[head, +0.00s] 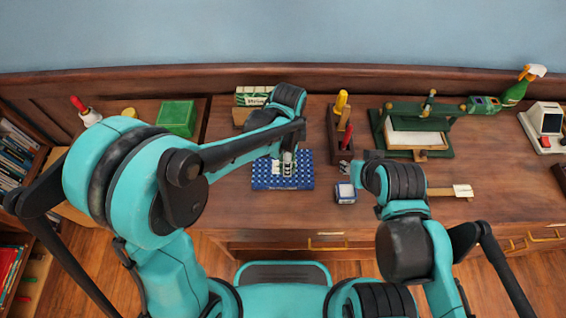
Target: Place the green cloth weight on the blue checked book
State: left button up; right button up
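The blue checked book (264,181) lies flat on the wooden desk, left of the middle. My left gripper (288,166) is over the book, pointing down. Its fingers are small and partly hidden by my arm, so I cannot tell whether they are open or hold anything. I cannot make out a green cloth weight for certain. A green block-shaped item (176,117) stands on the lower surface at the left, apart from both grippers. My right gripper (347,167) is low over the desk, right of the book, and its finger opening is unclear.
A small blue-and-white box (345,193) sits right of the book. A wooden tool holder (333,128) and a green press-like stand (448,143) are behind. A patterned box (252,95) stands at the back. A handled tool (462,191) lies right. The front-right desk is largely clear.

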pick_arm(q)
jog(key=shift+w+a+f, duration=0.3)
jog(key=shift+w+f, duration=0.15)
jog(key=shift+w, duration=0.15)
jog(key=shift+w+a+f, duration=0.3)
jog(key=shift+w+f, duration=0.1)
jog(key=shift+w, duration=0.15)
jog(key=shift+f+b, duration=1.05)
jog(key=shift+f, duration=0.9)
jog(key=shift+f, duration=0.1)
jog(key=o, duration=1.6)
jog(key=shift+o, duration=0.2)
